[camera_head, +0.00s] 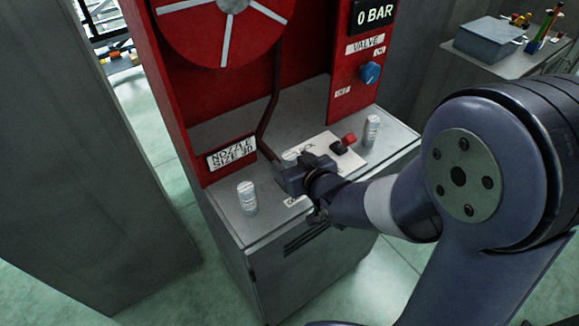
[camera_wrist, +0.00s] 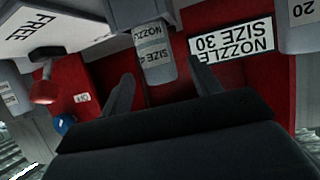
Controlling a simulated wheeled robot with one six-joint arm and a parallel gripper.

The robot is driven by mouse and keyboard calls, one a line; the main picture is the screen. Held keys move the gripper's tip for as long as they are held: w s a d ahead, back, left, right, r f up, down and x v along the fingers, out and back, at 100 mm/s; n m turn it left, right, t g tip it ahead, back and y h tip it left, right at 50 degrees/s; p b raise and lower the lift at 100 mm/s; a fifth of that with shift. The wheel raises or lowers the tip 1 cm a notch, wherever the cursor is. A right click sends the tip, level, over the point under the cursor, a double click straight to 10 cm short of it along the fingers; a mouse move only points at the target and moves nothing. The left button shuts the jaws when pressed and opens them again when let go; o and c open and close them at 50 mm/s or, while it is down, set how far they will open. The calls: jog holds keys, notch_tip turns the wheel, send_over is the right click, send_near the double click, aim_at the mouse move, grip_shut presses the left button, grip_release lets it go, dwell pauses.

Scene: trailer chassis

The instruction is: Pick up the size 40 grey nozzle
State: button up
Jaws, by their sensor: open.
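A grey nozzle (camera_wrist: 155,62) with a label reading "NOZZLE" and "SIZE 4", the rest cut off, stands upright on the cabinet top. In the wrist view, which is upside down, it lies between the two fingers of my open gripper (camera_wrist: 152,92). In the head view my gripper (camera_head: 291,176) hides most of this nozzle, and only its top (camera_head: 290,156) shows. I cannot tell whether the fingers touch it.
A nozzle marked 20 (camera_wrist: 303,22) stands to one side, at the left in the head view (camera_head: 247,198). Another nozzle (camera_head: 372,131) stands at the right. A red lever (camera_head: 349,139) on a white plate and a "NOZZLE SIZE 30" sign (camera_head: 232,153) are close by.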

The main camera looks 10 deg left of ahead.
jog(key=shift+f+p+x, duration=0.25)
jog(key=shift+p+x, duration=0.3)
jog(key=shift+x, duration=1.7)
jog(key=shift+s+d, duration=0.1)
jog(key=shift+c, duration=0.3)
jog(key=c, duration=1)
jog(key=shift+c, duration=0.7)
jog(key=shift+r, duration=0.15)
